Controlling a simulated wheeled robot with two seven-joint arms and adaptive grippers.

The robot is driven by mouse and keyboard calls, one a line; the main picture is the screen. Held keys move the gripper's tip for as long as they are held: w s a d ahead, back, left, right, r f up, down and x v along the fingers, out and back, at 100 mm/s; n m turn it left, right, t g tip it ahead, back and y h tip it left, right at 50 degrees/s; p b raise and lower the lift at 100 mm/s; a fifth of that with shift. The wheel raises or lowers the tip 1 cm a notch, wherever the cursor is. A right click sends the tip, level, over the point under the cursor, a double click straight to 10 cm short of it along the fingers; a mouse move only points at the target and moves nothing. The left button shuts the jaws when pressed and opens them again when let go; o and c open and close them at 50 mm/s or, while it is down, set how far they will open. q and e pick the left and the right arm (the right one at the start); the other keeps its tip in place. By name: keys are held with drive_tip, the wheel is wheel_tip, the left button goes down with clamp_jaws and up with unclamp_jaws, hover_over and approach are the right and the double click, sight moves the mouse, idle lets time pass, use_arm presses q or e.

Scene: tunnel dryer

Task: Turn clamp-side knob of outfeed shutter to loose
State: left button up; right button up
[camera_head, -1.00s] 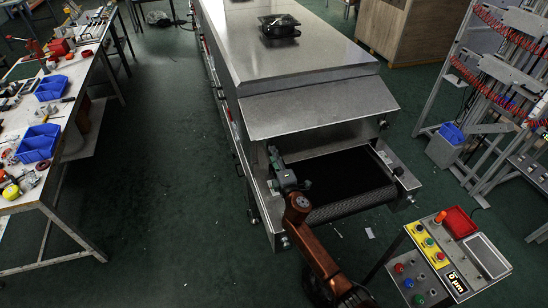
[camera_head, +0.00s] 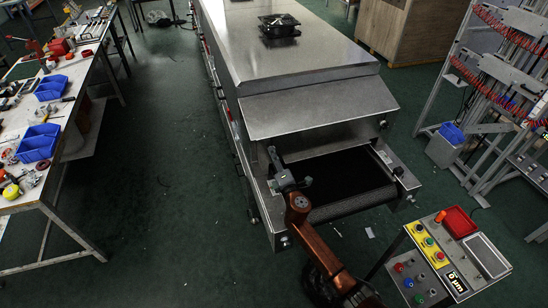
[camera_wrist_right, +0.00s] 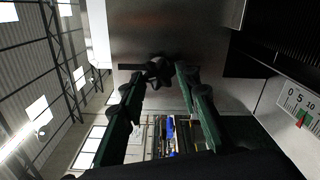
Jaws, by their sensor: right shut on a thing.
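The black knob (camera_wrist_right: 158,68) sits on a bare metal plate (camera_wrist_right: 190,38) in the right wrist view, between my right gripper's fingertips. My right gripper (camera_wrist_right: 162,72) is shut on it, a green finger on either side. In the head view my right gripper (camera_head: 273,155) reaches to the left side of the dryer's outfeed opening, below the sloped metal hood (camera_head: 320,108). It hides the knob there. Another small dark knob (camera_head: 383,124) shows at the right side of the opening. My left gripper is not in view.
A dark belt (camera_head: 345,175) runs out of the opening. A scale (camera_wrist_right: 300,105) with a pointer is at the right in the wrist view. A control panel (camera_head: 450,255) stands at front right. A workbench (camera_head: 60,110) is at left, with clear floor between.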

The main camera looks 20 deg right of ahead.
drive_tip(key=o, duration=0.8)
drive_tip(key=shift+f, duration=0.25)
drive_tip(key=o, duration=0.3)
drive_tip(key=shift+r, duration=0.15)
drive_tip(key=shift+s, duration=0.15)
drive_tip(key=s, duration=1.1)
drive_tip(key=shift+s+d, duration=0.2)
drive_tip(key=shift+s, duration=0.2)
